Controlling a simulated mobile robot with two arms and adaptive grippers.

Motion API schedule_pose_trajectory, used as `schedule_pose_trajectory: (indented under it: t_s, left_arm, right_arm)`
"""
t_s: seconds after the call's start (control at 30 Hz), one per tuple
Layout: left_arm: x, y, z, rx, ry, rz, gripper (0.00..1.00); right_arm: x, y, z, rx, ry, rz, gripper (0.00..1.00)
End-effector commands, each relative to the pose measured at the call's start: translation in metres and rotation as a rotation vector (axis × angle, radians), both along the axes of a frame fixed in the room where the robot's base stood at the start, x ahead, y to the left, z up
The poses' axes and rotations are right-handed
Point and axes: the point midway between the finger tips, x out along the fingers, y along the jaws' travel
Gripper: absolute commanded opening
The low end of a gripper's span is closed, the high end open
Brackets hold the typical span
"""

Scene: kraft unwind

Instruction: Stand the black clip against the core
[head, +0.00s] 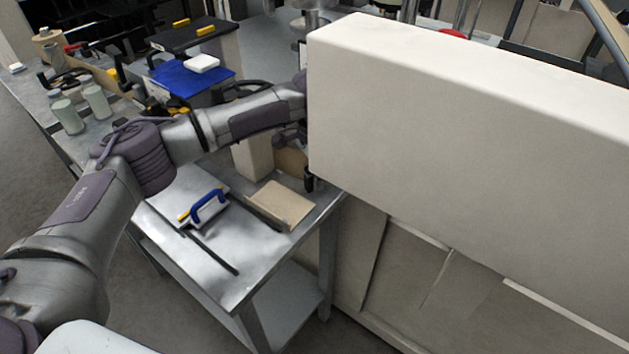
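My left arm reaches in from the left over the metal table. Its gripper (291,137) is at the left edge of a large white block, which hides part of it; whether the fingers are open or shut does not show. A tan, rounded piece (291,164), perhaps the core, shows partly below the gripper. A small black upright piece (308,180), perhaps the black clip, stands beside it at the table's right edge, partly hidden by the block. I cannot tell if they touch. My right gripper is not in view.
The large white block (460,120) fills the right side. On the metal table (215,265) are a blue-handled tool (207,207), a tan board (282,205) and a thin dark rod (213,252). Behind lie a blue pad (185,80) and pale cylinders (68,115).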

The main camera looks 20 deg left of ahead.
Motion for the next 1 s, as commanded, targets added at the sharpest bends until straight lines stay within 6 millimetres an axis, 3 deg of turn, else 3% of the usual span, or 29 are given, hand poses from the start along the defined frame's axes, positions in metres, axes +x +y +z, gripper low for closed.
schedule_pose_trajectory:
  t_s: [0.03,0.17,0.57,0.87,1.0]
  left_arm:
    - [0.000,0.000,0.000,0.000,0.000,0.000,0.18]
    - [0.000,0.000,0.000,0.000,0.000,0.000,0.00]
    - [0.000,0.000,0.003,-0.001,-0.001,0.000,0.00]
    - [0.001,0.000,0.036,-0.002,-0.004,0.000,0.00]
    - [-0.027,0.011,0.034,0.000,0.000,-0.002,0.00]
  right_arm:
    - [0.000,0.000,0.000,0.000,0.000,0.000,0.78]
    - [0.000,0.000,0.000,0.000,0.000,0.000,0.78]
    - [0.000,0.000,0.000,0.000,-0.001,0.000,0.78]
    - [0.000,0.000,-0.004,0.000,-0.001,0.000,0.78]
    - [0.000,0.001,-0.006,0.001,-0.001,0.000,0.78]
